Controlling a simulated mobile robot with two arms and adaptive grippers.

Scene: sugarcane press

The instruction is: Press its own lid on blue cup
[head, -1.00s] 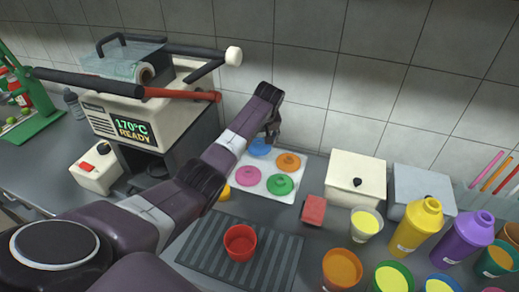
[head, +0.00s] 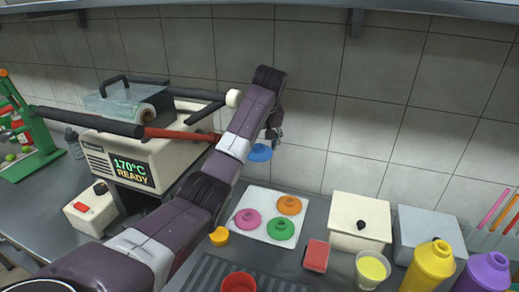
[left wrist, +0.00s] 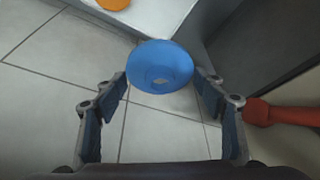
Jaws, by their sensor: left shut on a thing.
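My left gripper (head: 271,140) is shut on the blue lid (head: 260,153) and holds it up in front of the tiled wall, above the back of the white tray (head: 254,221). In the left wrist view the blue lid (left wrist: 160,68) sits between the tips of the two fingers. A pink lid (head: 248,219), an orange lid (head: 289,205) and a green lid (head: 280,229) lie on the tray. The blue cup does not show in the current views. My right gripper is not in view.
A sealing machine (head: 150,150) with a red-handled lever stands left of my arm. A yellow lid (head: 219,237), a red cup (head: 239,283) and a red block (head: 316,256) are on the counter. Boxes, a yellow-filled cup (head: 372,269) and bottles crowd the right.

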